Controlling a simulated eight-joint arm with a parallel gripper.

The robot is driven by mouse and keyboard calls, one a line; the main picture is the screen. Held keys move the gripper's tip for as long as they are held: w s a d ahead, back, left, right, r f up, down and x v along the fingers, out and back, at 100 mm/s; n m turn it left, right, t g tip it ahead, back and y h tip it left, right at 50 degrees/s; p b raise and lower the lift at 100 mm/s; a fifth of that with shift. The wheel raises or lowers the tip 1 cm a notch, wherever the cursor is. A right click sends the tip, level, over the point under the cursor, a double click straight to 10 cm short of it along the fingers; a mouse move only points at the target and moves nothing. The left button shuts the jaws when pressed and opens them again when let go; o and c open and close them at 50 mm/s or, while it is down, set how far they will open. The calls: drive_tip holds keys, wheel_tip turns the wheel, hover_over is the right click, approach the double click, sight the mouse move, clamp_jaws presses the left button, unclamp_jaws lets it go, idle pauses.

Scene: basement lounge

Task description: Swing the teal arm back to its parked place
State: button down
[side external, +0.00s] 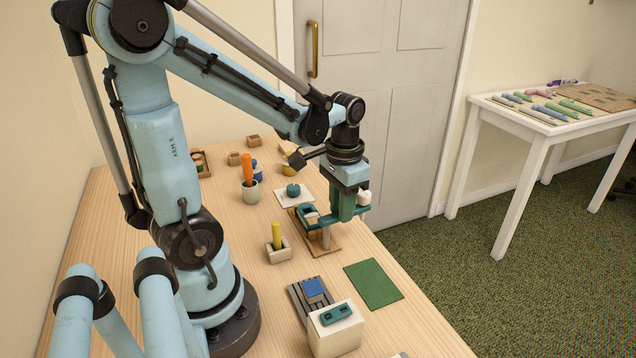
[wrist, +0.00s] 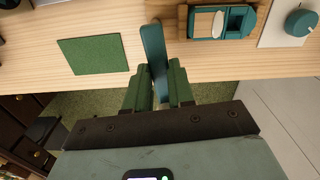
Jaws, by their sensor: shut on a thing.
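The teal arm (wrist: 152,48) is a flat bar in the wrist view, held between the two green fingers of my gripper (wrist: 158,88). One end sticks out past the fingers over the table. In the side view my gripper (side external: 342,212) is over the right edge of the table, beside a small wooden board (side external: 331,249) with a teal fitting (side external: 306,212) on it. The board (wrist: 183,22) also shows in the wrist view, right of the arm, with a pale disc in its fitting. I cannot tell where the arm joins the board.
A white plate with a teal knob (side external: 293,190) stands behind the board. A green mat (side external: 373,284), a grey rack with a blue block (side external: 313,289) and a white box (side external: 335,330) are nearer. A holder with a yellow peg (side external: 277,238) stands left.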

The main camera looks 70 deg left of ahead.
drive_tip(key=shift+d+m, duration=0.2)
drive_tip(key=shift+m, duration=0.3)
drive_tip(key=c, duration=1)
unclamp_jaws()
drive_tip(key=shift+o, duration=0.2)
wheel_tip(320, 180, up, 12)
drive_tip(key=shift+d, duration=0.1)
drive_tip(key=w+d+f+t, duration=0.1)
drive_tip(key=d+f+t, duration=0.4)
drive_tip(key=d+t, duration=0.2)
drive_tip(key=shift+d+f, duration=0.35)
drive_tip(key=shift+d, duration=0.45)
